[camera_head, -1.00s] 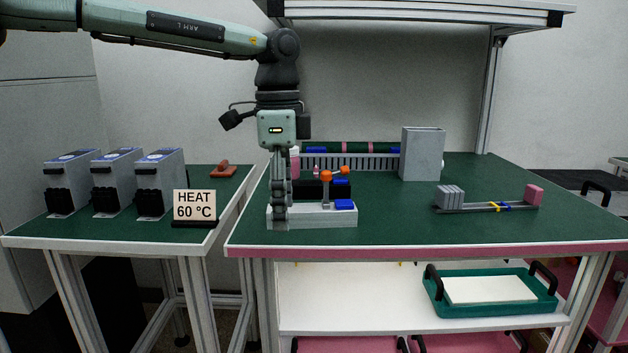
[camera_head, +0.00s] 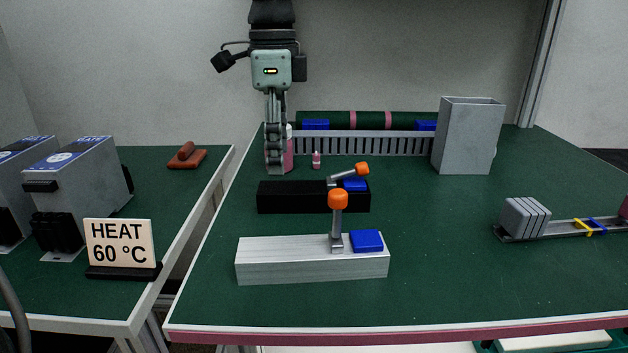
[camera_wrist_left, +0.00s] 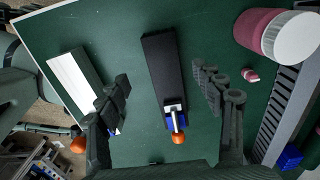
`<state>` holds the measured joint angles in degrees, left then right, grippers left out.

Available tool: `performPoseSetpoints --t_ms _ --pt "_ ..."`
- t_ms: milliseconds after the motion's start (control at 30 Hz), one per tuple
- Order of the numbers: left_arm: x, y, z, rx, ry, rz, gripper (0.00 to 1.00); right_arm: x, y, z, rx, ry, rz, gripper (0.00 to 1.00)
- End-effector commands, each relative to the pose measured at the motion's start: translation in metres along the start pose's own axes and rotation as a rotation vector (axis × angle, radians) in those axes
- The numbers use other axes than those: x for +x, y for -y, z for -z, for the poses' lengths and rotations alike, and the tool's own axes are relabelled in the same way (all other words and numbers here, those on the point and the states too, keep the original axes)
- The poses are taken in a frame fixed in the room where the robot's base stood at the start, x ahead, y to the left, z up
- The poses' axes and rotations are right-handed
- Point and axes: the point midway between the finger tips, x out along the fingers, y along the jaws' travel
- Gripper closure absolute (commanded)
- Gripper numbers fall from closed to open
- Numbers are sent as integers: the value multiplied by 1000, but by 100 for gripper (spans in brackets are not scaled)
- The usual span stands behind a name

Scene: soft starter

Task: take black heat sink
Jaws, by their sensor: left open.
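The black heat sink (camera_head: 290,197) is a long black block lying on the green table, with a blue block and an orange-knobbed lever at its right end. In the left wrist view the black heat sink (camera_wrist_left: 163,70) lies between my open fingers, below them. My left gripper (camera_head: 276,170) hangs above the table, pointing down, at the heat sink's left part in the head view; it also shows in the left wrist view (camera_wrist_left: 170,95). It is open and empty. A silver heat sink (camera_head: 300,262) with a similar lever stands nearer the front. My right gripper is not seen.
A grey slotted rail (camera_head: 370,143) and a tall grey box (camera_head: 468,137) stand behind. A pink-and-white bottle (camera_wrist_left: 285,35) is close to my left gripper. A rail with grey blocks (camera_head: 525,217) lies at right. A HEAT 60 °C sign (camera_head: 121,243) stands on the left table.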

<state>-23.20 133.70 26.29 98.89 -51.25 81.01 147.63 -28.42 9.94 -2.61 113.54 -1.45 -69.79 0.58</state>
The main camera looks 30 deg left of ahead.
Motion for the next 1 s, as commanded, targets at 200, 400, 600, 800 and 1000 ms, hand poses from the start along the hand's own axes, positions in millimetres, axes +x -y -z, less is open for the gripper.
performPoseSetpoints --t_ms 200,400,600,800,1000 --pt "15 0 0 1 1 -4 33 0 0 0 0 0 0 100" --pt "38 0 -2 0 0 -5 33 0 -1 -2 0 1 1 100" --pt "68 1 -3 1 1 -4 33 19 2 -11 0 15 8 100" --pt "78 2 -2 -1 0 1 33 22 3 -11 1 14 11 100" --pt "78 2 -2 -1 0 1 39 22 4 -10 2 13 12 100"
